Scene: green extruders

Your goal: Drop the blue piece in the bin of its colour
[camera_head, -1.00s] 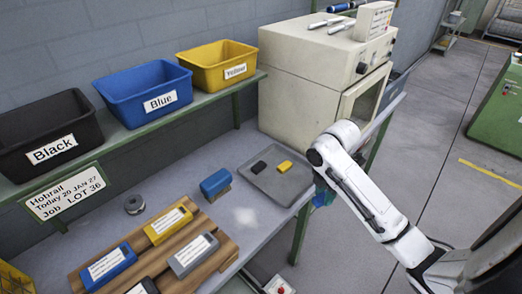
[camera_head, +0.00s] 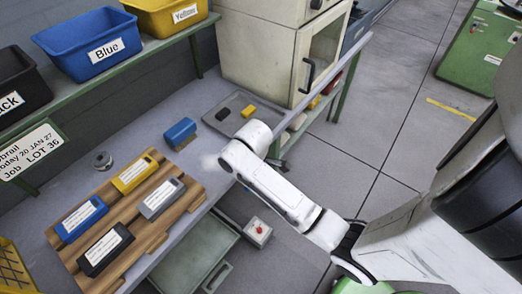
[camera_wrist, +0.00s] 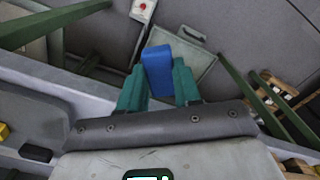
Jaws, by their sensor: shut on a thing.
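The blue piece (camera_wrist: 158,68) shows in the wrist view, upright between the teal fingers of my gripper (camera_wrist: 158,78), which is shut on it. Below it in that view are the floor and a grey-green panel, so it is held clear of the bench. In the head view my white arm hides the gripper and the piece. The blue bin (camera_head: 88,58), labelled "Blue", stands on the green shelf at the upper left, between the black bin (camera_head: 28,92) and the yellow bin (camera_head: 165,20). My gripper end is right of the bins and lower.
A grey tray (camera_head: 209,114) on the bench holds a black and a yellow piece. A blue block (camera_head: 180,132) stands left of it. A wooden rack (camera_head: 150,228) holds several labelled boxes. A beige oven-like cabinet (camera_head: 275,55) stands behind the tray. The shelf edge (camera_head: 125,67) runs below the bins.

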